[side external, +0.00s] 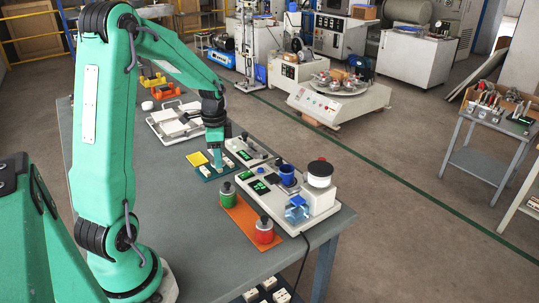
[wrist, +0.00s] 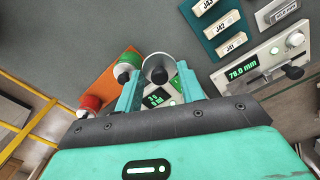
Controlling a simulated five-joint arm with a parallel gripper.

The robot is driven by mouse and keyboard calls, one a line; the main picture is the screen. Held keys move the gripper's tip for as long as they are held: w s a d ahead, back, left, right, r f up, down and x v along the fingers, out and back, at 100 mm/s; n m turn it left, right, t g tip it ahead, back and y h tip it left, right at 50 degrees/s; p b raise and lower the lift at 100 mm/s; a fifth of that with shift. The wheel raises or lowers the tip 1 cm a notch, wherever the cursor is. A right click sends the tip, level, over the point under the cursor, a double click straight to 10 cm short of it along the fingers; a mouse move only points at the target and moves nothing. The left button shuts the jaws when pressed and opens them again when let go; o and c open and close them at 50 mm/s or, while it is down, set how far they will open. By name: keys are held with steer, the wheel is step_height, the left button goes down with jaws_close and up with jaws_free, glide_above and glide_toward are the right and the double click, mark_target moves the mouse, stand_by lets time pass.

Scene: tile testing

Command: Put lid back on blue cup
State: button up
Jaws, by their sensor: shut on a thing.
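The blue cup (side external: 287,174) stands on the grey-white instrument at the right of the table in the side view, its top seemingly uncovered. My gripper (side external: 217,166) is left of it, pointing down beside the tile board. In the wrist view my gripper (wrist: 158,88) is shut on a round grey metallic piece, which looks like the lid (wrist: 158,67). The lid cannot be made out in the side view. The blue cup does not show clearly in the wrist view.
A green cup (side external: 228,196) and a red cup (side external: 264,232), both topped, stand on an orange mat (side external: 246,218). Bare table lies left of the mat.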

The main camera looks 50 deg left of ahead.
steer(key=w+d+r+m, duration=0.2)
steer(key=w+d, duration=0.3)
steer(key=w, duration=0.3)
steer(key=w+d+r+m, duration=0.2)
steer(key=w+d+m, duration=0.2)
steer(key=w, duration=0.5)
steer(key=shift+d+r, duration=0.3)
steer(key=shift+d, duration=0.7)
steer(key=shift+f, duration=0.1)
steer(key=shift+f, duration=3.1)
steer(key=shift+f, duration=0.2)
steer(key=o, duration=1.5)
steer(key=shift+r, duration=0.15)
